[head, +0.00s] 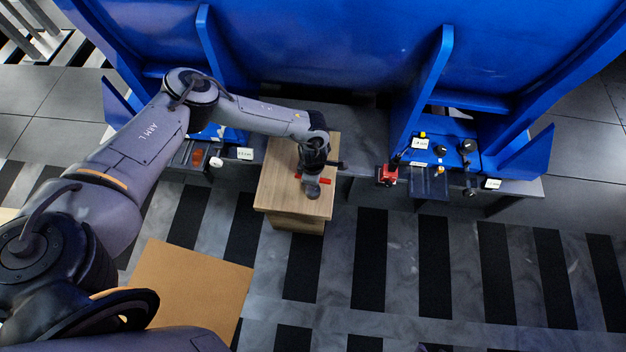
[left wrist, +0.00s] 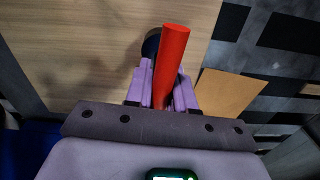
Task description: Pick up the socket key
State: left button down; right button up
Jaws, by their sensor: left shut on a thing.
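The socket key shows as a red bar (left wrist: 172,55) between the fingers of my left gripper (left wrist: 164,85) in the left wrist view. My left gripper is shut on it. In the head view my left gripper (head: 312,178) is over the wooden block-like stand (head: 275,190), and red ends of the key (head: 325,181) stick out beside it. A dark round part (left wrist: 151,44) sits behind the red bar in the left wrist view. Whether the key touches the wooden top I cannot tell. My right gripper is not in view.
A red device (head: 387,174) stands on the grey bench right of the wooden stand. Blue panels with upright ribs (head: 430,85) rise behind. Small labelled parts lie in the bays left and right. A brown board (head: 195,290) lies front left. The striped floor in front is clear.

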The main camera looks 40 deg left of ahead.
pick_arm(q)
jog(key=shift+r+p, duration=0.5)
jog(key=shift+r, duration=0.3)
jog(key=r+p, duration=0.1)
jog(key=d+r, duration=0.1)
jog(key=r, duration=0.1)
jog(key=shift+r+p, duration=0.15)
jog(key=shift+p, duration=0.2)
jog(key=w+d+r+p, duration=0.1)
jog(key=d+r+p, duration=0.2)
jog(key=d+r, duration=0.3)
jog(key=d, duration=0.4)
jog(key=shift+w+d, duration=0.35)
jog(key=shift+w, duration=0.05)
